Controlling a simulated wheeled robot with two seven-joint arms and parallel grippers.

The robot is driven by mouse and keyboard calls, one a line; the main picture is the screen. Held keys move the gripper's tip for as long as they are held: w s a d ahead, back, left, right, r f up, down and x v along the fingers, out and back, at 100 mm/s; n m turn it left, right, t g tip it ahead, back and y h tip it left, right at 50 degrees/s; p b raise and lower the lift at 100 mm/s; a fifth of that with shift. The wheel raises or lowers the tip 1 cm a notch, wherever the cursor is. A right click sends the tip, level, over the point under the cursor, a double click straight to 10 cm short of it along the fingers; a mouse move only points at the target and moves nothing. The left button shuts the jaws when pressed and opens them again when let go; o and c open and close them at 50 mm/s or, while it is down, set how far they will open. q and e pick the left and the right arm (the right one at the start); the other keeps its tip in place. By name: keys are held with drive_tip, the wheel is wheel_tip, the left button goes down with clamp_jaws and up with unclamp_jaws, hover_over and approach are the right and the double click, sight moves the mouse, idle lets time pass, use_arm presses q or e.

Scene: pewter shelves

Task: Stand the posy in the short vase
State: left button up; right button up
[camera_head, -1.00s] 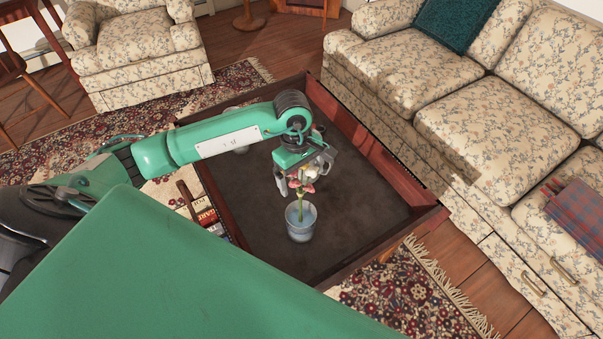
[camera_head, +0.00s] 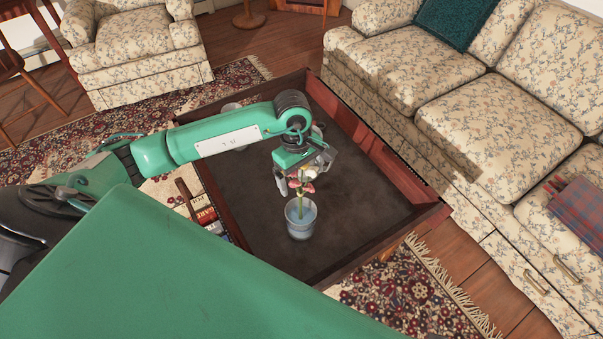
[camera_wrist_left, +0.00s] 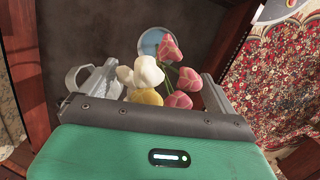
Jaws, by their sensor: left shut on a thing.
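The posy (camera_head: 301,201) has pink, white and yellow blooms on green stems. My left gripper (camera_head: 299,184) is shut on it above the table, and the stems point down. The short vase (camera_head: 301,228) is a pale blue, round vessel standing upright on the table below the gripper. The lower stems overlap the vase mouth in the head view; how deep they reach is hard to tell. In the left wrist view the blooms (camera_wrist_left: 148,71) lie between the fingers (camera_wrist_left: 150,92), and part of the vase (camera_wrist_left: 151,38) shows beyond them. My right gripper is out of view.
The dark table (camera_head: 350,215) has a raised reddish-brown rim. Books (camera_head: 206,214) lie at its left side. A pale object (camera_head: 231,107) is partly hidden behind my left arm. A floral sofa (camera_head: 480,120) stands to the right; the tabletop right of the vase is clear.

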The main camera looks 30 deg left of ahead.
use_arm(q)
drive_tip(key=o, duration=1)
wheel_tip(320, 180, up, 14)
drive_tip(key=a, duration=0.2)
drive_tip(key=shift+w+f, duration=0.2)
drive_tip(key=shift+w, duration=0.2)
